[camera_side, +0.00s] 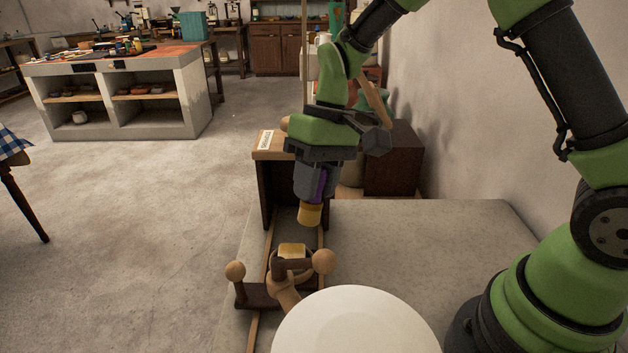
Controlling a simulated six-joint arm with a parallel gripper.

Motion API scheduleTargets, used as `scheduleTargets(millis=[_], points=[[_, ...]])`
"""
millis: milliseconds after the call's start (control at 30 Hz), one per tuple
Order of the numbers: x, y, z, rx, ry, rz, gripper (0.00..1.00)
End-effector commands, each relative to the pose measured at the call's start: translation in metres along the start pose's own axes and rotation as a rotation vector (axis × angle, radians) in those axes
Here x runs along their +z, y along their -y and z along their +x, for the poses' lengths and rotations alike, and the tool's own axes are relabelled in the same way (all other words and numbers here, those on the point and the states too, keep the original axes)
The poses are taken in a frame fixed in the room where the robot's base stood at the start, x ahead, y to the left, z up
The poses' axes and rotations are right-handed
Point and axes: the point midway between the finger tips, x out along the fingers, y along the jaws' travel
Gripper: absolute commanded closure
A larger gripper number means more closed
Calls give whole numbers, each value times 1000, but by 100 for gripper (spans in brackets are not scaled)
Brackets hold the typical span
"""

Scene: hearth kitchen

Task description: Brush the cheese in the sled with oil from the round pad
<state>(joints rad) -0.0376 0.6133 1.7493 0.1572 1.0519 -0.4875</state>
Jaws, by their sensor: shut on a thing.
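My gripper (318,182) points down above the sled and is shut on a brush. The brush has a purple handle (319,184) and a thick yellow-tan head (309,214) at its lower end. The cheese (292,251), a small pale yellow block, sits in the dark wooden sled (262,294) below and slightly left of the brush head. The brush head is apart from the cheese in the picture. A large pale round disc (357,322) lies at the front; I cannot tell whether it is the round pad. No oil is discernible.
Wooden ball knobs (323,262) flank the sled, which sits on rails on the grey worktop (430,240). A wooden stand (272,150) with a label rises behind. The worktop to the right is clear. A wall borders the right side.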

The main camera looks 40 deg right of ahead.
Motion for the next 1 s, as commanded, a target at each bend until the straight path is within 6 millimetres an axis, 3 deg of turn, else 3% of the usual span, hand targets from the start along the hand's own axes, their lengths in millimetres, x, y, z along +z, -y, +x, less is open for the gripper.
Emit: scheduleTargets(millis=[267, 467, 1000], points=[[0, 3, -8, -1, -3, 0, 99], [0, 1, -3, -1, 1, 0, 99], [-4, -14, 40, 0, 3, 2, 99]])
